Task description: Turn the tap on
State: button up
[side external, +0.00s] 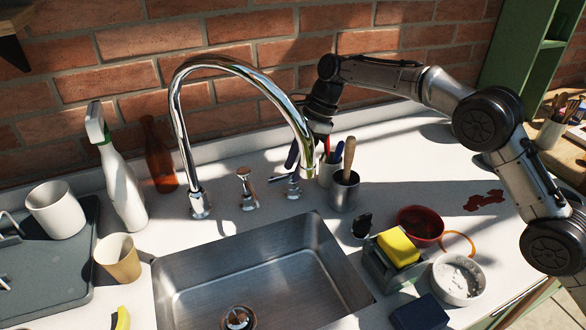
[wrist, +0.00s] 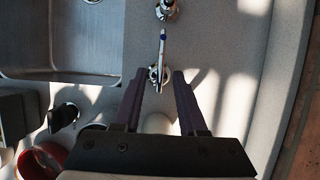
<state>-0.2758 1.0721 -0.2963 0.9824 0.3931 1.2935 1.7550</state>
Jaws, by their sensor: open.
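The chrome gooseneck tap (side external: 183,125) stands behind the steel sink (side external: 265,260). Two separate chrome handles stand to its right. The left handle (side external: 246,190) also shows at the top of the wrist view (wrist: 166,10). The right handle (side external: 292,188) has a lever pointing left toward the other handle; in the wrist view its lever (wrist: 162,48) carries a blue mark. My gripper (side external: 292,158) is open, pointing down just above the right handle, partly hidden behind the spout. In the wrist view my fingertips (wrist: 160,74) are on either side of this handle's base; contact cannot be told.
A spray bottle (side external: 122,185) and a brown bottle (side external: 160,155) stand left of the tap. A yellow sponge (side external: 398,247) and red bowl (side external: 420,224) sit right of the sink. The brick wall (side external: 240,70) is behind.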

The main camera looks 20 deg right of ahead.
jog(key=shift+x, duration=0.75)
jog(key=shift+c, duration=0.3)
grip_shut()
